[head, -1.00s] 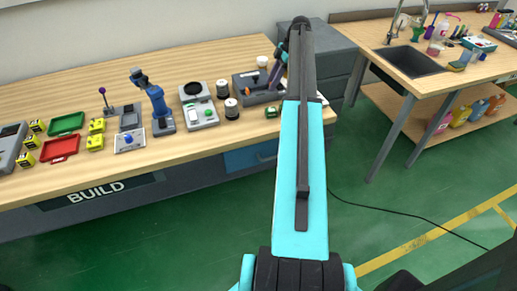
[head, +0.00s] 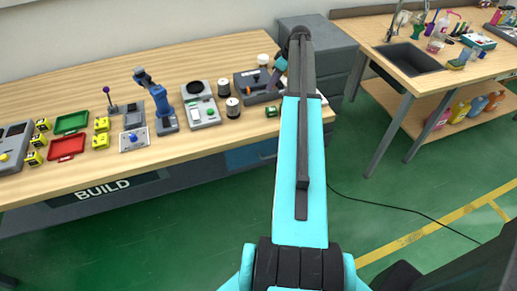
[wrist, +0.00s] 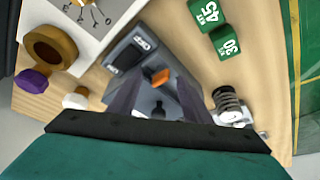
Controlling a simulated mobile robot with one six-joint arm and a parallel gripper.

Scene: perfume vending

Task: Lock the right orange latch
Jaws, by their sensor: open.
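One orange latch (wrist: 159,77) shows in the wrist view, on a dark grey fixture (wrist: 128,50) with a small screen-like panel. My gripper (wrist: 157,90) is open, with its two grey fingers on either side of the latch in the picture. I cannot tell whether a finger touches it. A dark part lies below the latch between the fingers. In the head view the fixture (head: 245,80) stands at the right end of the bench with a small orange spot, and my arm hides its right part. A second latch cannot be made out.
Green cubes (wrist: 223,40) and a metal-topped jar (wrist: 230,106) lie right of the fixture in the wrist view. A brown ring (wrist: 48,42), a purple piece (wrist: 32,81) and a white panel (wrist: 92,18) lie to the left. A blue device (head: 158,105) stands farther along the bench.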

